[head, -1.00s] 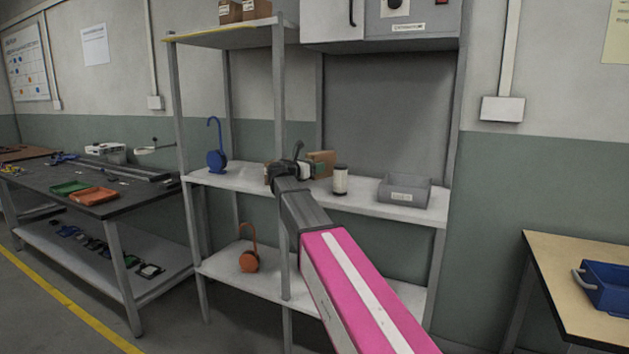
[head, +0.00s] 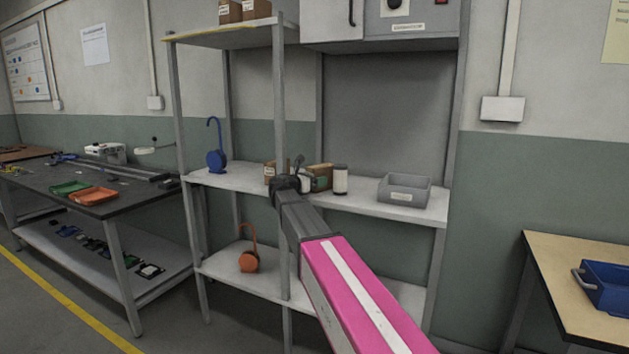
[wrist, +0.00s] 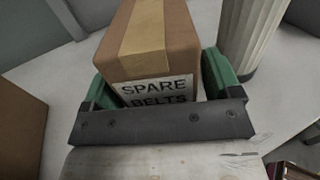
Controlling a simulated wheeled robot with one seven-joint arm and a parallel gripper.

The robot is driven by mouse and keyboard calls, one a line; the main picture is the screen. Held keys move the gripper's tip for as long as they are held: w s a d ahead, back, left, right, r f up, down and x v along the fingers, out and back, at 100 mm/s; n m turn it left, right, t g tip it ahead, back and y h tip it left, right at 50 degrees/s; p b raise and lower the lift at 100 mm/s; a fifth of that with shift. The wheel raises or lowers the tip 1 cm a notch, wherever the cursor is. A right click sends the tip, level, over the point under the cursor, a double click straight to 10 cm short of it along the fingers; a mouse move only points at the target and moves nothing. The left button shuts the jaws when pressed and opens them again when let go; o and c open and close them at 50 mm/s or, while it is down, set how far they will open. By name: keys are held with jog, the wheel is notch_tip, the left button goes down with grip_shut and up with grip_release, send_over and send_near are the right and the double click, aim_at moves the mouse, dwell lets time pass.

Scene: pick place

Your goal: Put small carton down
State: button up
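The small carton (wrist: 152,45) is a brown box with tan tape and a "SPARE BELTS" label. In the wrist view it sits between the green fingers of my gripper (wrist: 160,78), which are close against both its sides. In the head view the small carton (head: 322,172) is upright at the middle shelf (head: 357,201). It looks at or just above the shelf surface; its bottom edge is partly hidden, so I cannot tell if it touches. My gripper (head: 313,184) is partly hidden by my own wrist there.
A pale ribbed cylinder (head: 340,180) stands close right of the carton, also in the wrist view (wrist: 250,40). Another brown box (head: 269,172) is on the left, near my wrist. A grey bin (head: 404,190) stands farther right. A shelf post (head: 279,100) rises beside my arm.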

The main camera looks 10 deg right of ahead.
jog(key=shift+r, duration=0.15)
jog(key=v, duration=1.2)
